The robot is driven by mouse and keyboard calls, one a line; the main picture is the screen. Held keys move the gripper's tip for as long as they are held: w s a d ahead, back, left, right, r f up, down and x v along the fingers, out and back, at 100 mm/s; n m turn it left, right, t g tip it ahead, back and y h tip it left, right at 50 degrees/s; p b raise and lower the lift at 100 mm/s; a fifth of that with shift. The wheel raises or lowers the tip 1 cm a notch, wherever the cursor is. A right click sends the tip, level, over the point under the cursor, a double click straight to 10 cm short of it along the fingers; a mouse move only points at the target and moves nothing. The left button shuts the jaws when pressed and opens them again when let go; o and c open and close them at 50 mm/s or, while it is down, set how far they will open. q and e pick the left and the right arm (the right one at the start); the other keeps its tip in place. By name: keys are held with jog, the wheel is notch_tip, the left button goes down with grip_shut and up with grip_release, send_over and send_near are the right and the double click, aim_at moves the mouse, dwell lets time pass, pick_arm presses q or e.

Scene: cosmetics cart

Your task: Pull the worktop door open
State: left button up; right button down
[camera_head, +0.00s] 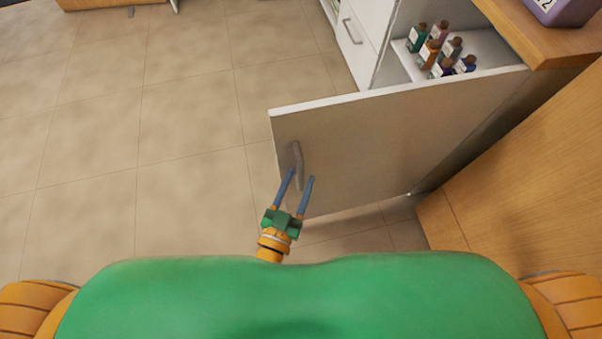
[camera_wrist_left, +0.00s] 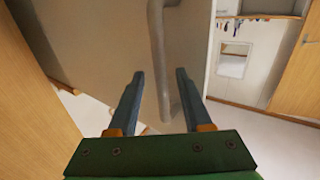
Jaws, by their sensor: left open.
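The worktop door (camera_head: 385,140) is a pale panel standing swung out from its cabinet, hinged at the right, with the shelf behind it exposed. Its grey bar handle (camera_head: 297,165) is upright near the free left edge. My left gripper (camera_head: 300,176) is open at the handle, with blue fingers pointing up at the door. In the left wrist view the handle (camera_wrist_left: 158,60) runs down between the two open fingers (camera_wrist_left: 160,85), and the door face (camera_wrist_left: 100,40) lies behind. I cannot tell whether either finger touches the handle. My right gripper is not in view.
Several small bottles (camera_head: 437,48) stand on the cabinet shelf behind the door. A white drawer unit (camera_head: 352,40) stands at the back. A wooden panel (camera_head: 520,180) closes off the right side. The tiled floor (camera_head: 130,120) at the left is clear.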

pick_arm(q)
jog(key=v, duration=0.5)
jog(key=shift+s, duration=0.15)
